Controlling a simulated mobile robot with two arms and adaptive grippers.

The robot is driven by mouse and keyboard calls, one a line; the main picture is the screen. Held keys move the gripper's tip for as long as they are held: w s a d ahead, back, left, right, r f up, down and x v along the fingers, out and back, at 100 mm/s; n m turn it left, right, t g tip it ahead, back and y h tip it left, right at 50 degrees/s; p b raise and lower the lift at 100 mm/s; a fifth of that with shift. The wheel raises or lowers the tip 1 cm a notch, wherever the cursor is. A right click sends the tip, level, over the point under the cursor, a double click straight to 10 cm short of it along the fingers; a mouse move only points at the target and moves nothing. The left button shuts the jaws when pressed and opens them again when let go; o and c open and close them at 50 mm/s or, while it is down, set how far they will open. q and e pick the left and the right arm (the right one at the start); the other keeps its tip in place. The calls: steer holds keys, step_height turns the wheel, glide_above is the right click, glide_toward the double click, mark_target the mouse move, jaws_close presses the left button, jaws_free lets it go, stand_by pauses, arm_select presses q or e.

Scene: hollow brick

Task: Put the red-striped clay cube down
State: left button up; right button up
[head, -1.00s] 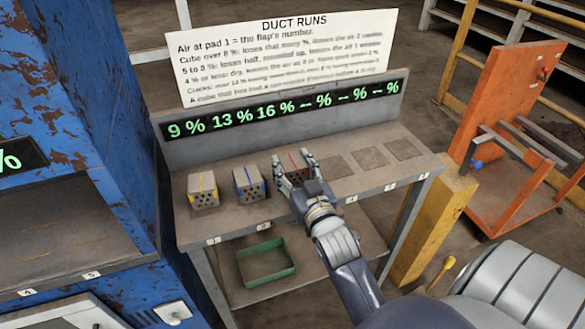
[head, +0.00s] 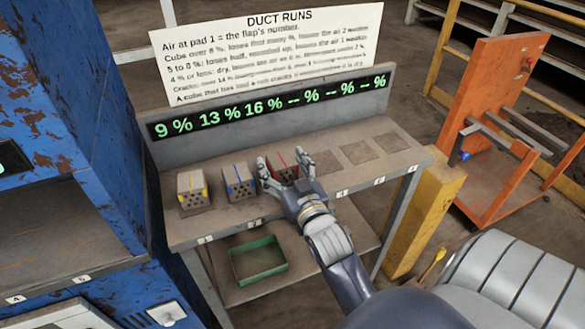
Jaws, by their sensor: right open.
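The red-striped clay cube (head: 283,169) rests on the bench (head: 225,217), third from the left in the row. My right gripper (head: 287,163) is open, with its fingers on either side of the cube. The hand partly hides the cube's near face, and I cannot tell whether a finger touches it. My left gripper is not in view.
A yellow-striped cube (head: 193,190) and a blue-striped cube (head: 238,183) stand to the left on the bench. Empty pads (head: 361,153) lie to the right. A display (head: 270,107) reads 9 %, 13 %, 16 %, then dashes. A green tray (head: 258,261) sits on the lower shelf.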

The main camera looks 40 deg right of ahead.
steer(key=b+v, duration=0.1)
steer(key=v, duration=1)
steer(key=shift+s, duration=0.25)
steer(key=shift+a, duration=0.15)
